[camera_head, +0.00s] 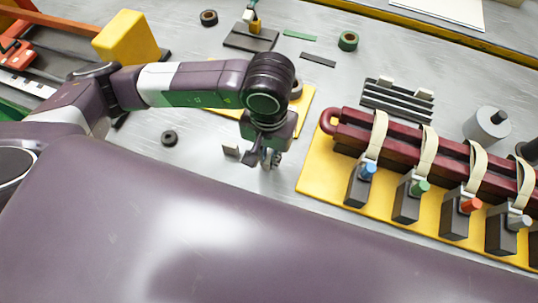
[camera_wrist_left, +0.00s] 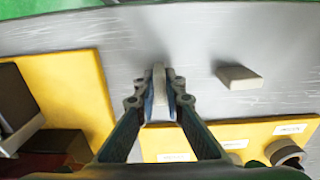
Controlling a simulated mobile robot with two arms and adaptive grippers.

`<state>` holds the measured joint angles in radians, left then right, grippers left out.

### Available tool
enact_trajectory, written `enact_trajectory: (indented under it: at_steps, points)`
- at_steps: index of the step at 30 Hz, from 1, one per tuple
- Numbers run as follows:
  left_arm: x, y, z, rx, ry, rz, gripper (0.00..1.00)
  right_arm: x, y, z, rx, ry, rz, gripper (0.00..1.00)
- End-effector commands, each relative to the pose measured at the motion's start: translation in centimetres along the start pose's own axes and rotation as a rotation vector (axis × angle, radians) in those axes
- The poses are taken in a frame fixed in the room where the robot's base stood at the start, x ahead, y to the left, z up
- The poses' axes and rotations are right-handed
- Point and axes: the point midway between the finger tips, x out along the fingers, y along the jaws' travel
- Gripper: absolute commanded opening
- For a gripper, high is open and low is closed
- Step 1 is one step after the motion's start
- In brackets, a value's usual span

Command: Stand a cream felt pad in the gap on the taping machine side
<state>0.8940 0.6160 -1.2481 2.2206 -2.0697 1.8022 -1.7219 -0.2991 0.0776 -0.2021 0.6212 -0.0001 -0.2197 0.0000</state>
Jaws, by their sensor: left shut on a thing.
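My left gripper (camera_head: 268,161) hangs over the bare grey table, left of the yellow plate (camera_head: 313,180) with the dark red coil bars (camera_head: 400,142). In the left wrist view its fingers (camera_wrist_left: 159,101) are shut on a thin cream pad (camera_wrist_left: 159,73), which stands on edge between the fingertips. A second cream pad (camera_wrist_left: 238,77) lies on the table beside the gripper; it also shows in the head view (camera_head: 231,150). I cannot tell which gap on the plate is the one on the taping machine side. My right gripper is not in view.
Cream straps (camera_head: 428,150) loop over the bars, with grey clamps (camera_head: 408,206) with coloured knobs along the front. A labelled yellow mat (camera_wrist_left: 225,135) with rolls lies near the gripper. A small dark ring (camera_head: 169,138) lies left. An orange and yellow machine (camera_head: 127,38) stands far left.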

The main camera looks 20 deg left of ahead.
Motion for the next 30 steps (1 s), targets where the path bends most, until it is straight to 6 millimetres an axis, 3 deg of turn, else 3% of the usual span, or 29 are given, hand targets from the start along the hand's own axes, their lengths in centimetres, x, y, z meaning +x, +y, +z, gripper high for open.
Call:
enact_trajectory:
  at_steps: [4,5,9,21,30]
  points:
    - [0.4,0.0,0.0,0.0,0.0,0.0,0.0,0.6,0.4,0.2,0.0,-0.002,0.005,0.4]
    - [0.2,0.0,0.0,0.0,0.0,0.0,0.13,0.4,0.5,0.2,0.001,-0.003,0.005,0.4]
    - [0.2,0.0,0.0,0.0,0.0,0.0,0.27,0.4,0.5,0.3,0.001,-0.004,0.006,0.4]
    - [-0.4,0.0,-0.1,0.0,0.002,0.001,0.27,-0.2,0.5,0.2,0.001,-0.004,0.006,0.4]
    - [-6.3,0.1,-0.2,0.001,0.009,0.003,0.27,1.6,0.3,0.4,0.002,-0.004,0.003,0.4]
